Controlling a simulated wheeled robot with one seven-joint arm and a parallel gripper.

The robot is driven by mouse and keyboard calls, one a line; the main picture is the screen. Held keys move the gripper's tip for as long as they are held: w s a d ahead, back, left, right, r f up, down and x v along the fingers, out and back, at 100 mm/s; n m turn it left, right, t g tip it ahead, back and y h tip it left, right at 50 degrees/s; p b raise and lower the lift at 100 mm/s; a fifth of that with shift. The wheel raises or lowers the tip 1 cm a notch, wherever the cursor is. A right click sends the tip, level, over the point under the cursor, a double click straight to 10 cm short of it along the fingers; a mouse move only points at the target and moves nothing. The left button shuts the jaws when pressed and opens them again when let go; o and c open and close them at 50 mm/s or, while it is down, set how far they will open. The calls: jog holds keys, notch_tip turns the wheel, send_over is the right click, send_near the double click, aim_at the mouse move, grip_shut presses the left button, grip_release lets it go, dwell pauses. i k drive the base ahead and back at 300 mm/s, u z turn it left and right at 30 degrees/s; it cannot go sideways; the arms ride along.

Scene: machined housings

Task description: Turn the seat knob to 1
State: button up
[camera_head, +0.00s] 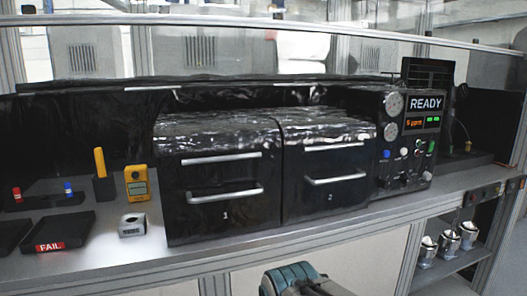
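The control panel (408,150) stands at the right end of the bench, with a READY display (426,103) at its top. Small coloured knobs or buttons, blue, white, red and green, sit on its front. Below them are dark and metallic controls (405,179). The labels are too small to read, so I cannot tell which one is the seat knob or where it points. A teal and grey part of my arm shows at the bottom edge, well below and left of the panel. My gripper's fingers are not in view.
Two black chambers with silver handles, marked 1 (222,195) and 2 (330,172), fill the bench left of the panel. A machined housing (132,225), a yellow device (136,182) and a FAIL tray (66,226) lie farther left. Several metal housings stand on the lower right shelf (455,265).

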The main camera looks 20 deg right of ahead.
aim_at(384, 184)
jog(key=z, duration=1.9)
jog(key=i, duration=0.9)
jog(key=u, duration=0.15)
